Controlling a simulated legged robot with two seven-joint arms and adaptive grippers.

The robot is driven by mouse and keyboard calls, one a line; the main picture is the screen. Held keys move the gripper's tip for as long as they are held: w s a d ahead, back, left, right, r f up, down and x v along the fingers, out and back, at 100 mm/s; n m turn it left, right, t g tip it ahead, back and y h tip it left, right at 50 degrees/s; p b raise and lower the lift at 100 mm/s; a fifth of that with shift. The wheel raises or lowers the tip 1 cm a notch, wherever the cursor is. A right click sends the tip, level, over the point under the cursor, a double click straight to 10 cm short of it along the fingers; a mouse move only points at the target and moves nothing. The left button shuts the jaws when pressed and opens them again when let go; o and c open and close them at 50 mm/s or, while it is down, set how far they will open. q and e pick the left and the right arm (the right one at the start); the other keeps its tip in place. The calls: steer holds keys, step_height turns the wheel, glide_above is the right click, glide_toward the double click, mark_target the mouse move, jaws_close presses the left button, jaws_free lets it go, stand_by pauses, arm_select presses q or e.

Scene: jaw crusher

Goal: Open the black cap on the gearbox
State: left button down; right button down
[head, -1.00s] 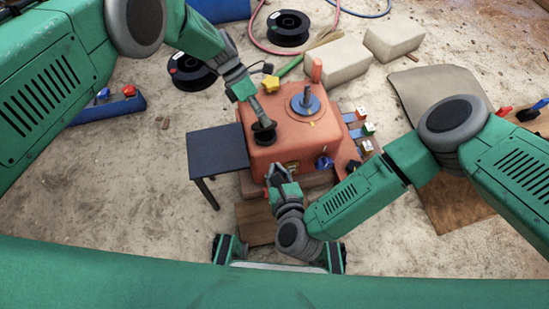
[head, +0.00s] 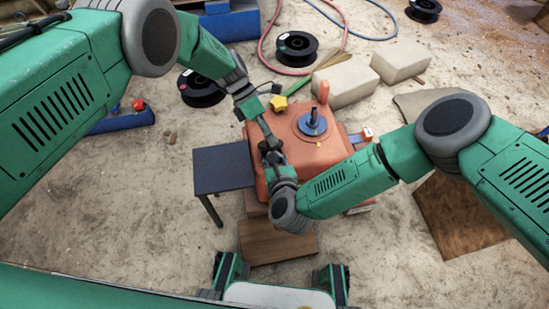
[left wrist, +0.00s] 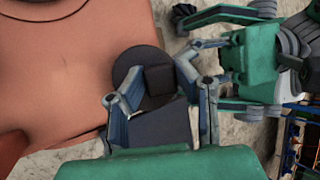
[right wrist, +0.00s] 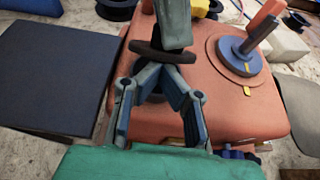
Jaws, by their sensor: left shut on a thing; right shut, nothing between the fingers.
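The orange gearbox (head: 312,150) stands on the ground in the middle of the head view. My left gripper (head: 263,138) reaches down to its left part and is shut on the black cap (left wrist: 128,72). In the right wrist view the cap (right wrist: 148,50) shows as a dark disc below the left fingers, with a dark shape under it. I cannot tell whether the cap is still seated. My right gripper (head: 279,170) is close to the cap from the front, shut and empty. Its fingers (right wrist: 153,88) show just below the disc in the right wrist view.
A dark side table (head: 222,170) stands left of the gearbox. A blue disc with an upright post (head: 312,123) rises from the gearbox top, near a yellow knob (head: 279,103). Pale blocks (head: 345,80) and black spools (head: 296,48) lie behind.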

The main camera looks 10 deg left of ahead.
arm_select(q)
steer(key=shift+w+a+f, duration=0.1)
steer(key=shift+a, duration=0.3)
